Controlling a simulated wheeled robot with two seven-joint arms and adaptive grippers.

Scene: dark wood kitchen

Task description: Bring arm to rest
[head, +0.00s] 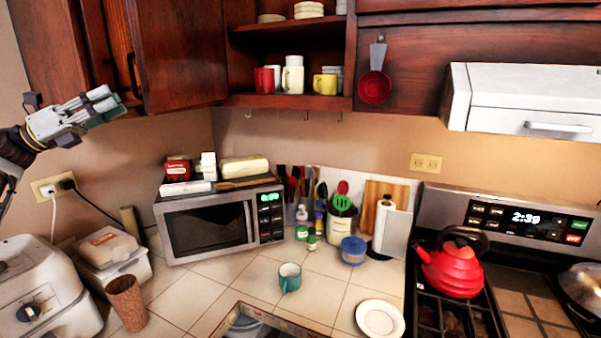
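My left arm comes in from the left edge, and my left gripper (108,104) is raised in front of the cabinets at upper left. It points to the right, close to the handle of an open cabinet door (180,50) in the picture. I cannot tell how far apart they are. Its fingers look close together, but the angle does not show whether they are open or shut. No object shows clearly between them. My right gripper is not in view.
The open cabinet shows mugs on its shelf (310,101). Below are a microwave (210,228), a teal mug (289,278), a white plate (380,318) and a brown cup (126,302). A red kettle (455,268) stands on the stove at right.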

